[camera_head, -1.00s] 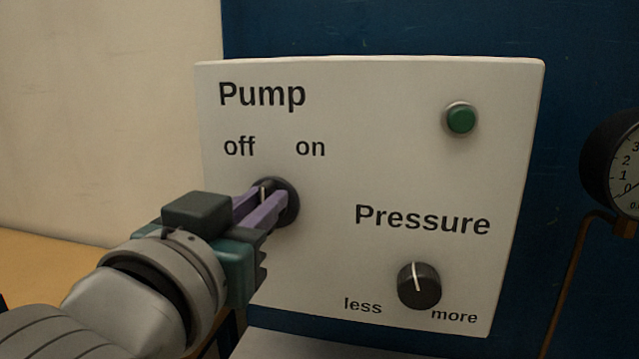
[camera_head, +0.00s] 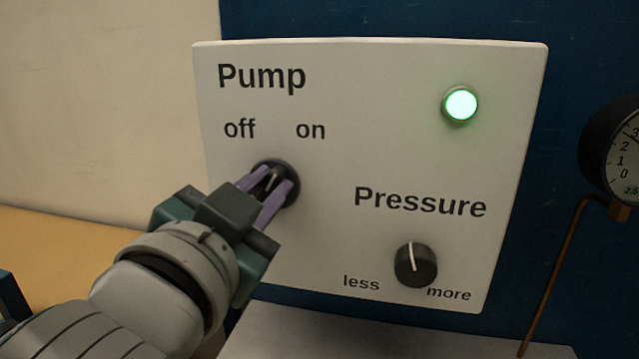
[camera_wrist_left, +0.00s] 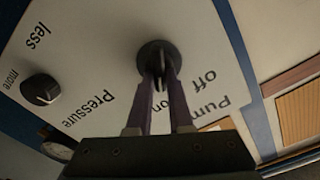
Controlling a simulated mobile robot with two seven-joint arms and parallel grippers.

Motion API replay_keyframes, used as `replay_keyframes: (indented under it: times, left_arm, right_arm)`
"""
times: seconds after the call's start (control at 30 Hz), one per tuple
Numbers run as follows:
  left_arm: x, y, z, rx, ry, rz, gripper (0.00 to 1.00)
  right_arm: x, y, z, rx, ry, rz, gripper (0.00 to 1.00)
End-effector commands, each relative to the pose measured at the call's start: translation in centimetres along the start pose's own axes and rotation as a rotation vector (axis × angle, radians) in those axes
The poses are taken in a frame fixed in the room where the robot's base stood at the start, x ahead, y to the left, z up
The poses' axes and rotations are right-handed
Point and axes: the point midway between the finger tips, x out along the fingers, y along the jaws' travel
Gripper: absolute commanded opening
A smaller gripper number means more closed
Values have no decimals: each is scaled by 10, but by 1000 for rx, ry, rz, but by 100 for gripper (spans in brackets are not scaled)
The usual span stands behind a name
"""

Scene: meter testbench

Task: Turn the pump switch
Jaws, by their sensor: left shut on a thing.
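The pump switch (camera_head: 275,178) is a round black knob on the white panel (camera_head: 350,150), below the words "off" and "on". My left gripper (camera_head: 276,188) has its purple fingers shut on the switch handle. The handle's white mark leans to the right, toward "on". The left wrist view also shows the switch (camera_wrist_left: 157,60) between the fingers of my left gripper (camera_wrist_left: 159,85). The round lamp (camera_head: 461,104) at the panel's upper right is lit bright green. My right gripper is not in view.
A black pressure knob (camera_head: 415,264) sits at the panel's lower right, clear of my gripper. A gauge (camera_head: 612,150) with a copper pipe (camera_head: 560,270) stands to the right. A blue wall (camera_head: 400,20) lies behind the panel.

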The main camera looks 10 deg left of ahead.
Motion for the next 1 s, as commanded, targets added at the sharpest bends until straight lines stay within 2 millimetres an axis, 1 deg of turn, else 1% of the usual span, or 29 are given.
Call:
replay_keyframes:
  times: [0.27,0.3,0.53,0.83,0.93,1.0]
  left_arm:
    - [0,0,0,4,-1,1,0]
    - [0,0,0,4,-1,1,22]
    - [0,0,0,2,-1,0,48]
    - [-2,0,0,1,0,0,49]
    - [-12,1,1,0,-2,1,49]
    - [-23,1,1,-1,-2,2,49]
  right_arm:
    - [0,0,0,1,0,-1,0]
    - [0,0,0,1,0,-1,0]
    - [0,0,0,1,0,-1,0]
    - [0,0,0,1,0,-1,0]
    - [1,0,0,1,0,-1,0]
    - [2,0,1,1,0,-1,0]
